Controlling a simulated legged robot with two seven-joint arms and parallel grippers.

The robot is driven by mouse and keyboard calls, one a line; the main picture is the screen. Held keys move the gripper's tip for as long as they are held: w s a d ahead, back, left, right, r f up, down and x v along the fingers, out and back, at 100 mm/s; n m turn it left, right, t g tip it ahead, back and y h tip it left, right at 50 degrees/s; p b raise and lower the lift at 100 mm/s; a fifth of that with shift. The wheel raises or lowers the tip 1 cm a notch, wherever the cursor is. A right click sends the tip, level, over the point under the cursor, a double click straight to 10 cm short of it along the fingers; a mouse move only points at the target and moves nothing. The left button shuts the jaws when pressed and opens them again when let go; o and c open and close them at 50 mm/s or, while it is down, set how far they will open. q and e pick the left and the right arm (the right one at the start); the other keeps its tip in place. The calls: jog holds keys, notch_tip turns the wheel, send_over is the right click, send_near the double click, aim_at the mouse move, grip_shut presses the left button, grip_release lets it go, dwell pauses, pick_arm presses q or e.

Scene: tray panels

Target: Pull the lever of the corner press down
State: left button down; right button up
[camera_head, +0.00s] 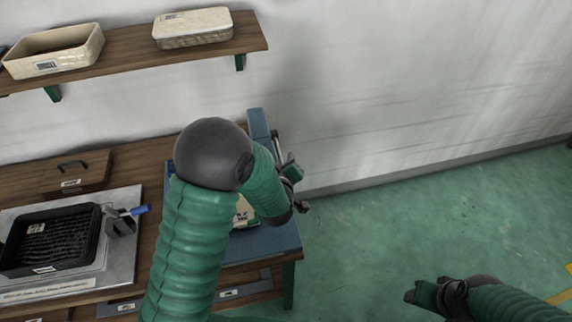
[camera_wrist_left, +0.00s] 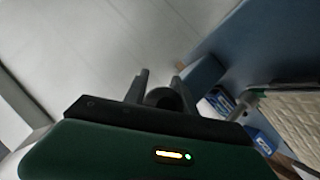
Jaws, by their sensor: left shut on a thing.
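The blue corner press (camera_head: 257,124) stands at the right end of the wooden bench, mostly hidden behind my left arm. A thin grey rod shows at its right side, close to my left gripper (camera_head: 291,172). In the left wrist view my gripper's two fingers (camera_wrist_left: 160,92) stand on either side of a dark rounded piece, the lever (camera_wrist_left: 164,98), and are shut on it. The press's blue surface also shows at the right of the left wrist view (camera_wrist_left: 250,50). My right gripper (camera_head: 424,293) hangs over the floor, away from the press; its jaws are unclear.
A black tray (camera_head: 97,243) sits on a grey plate at the bench's left, beside a blue-handled clamp (camera_head: 122,222). A brown lidded box (camera_head: 78,176) is behind it. A shelf (camera_head: 130,47) above holds two cream containers.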

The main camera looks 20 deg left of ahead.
pick_arm(q)
jog(key=shift+s+a+f, duration=0.25)
jog(key=shift+a+f, duration=0.05)
jog(key=shift+f, duration=0.15)
dwell(0.7)
jog(key=c, duration=1.4)
grip_release()
jog(key=shift+o, duration=1.4)
jog(key=shift+w+a+f, duration=0.1)
jog(key=shift+o, duration=0.2)
jog(key=shift+r, duration=0.2)
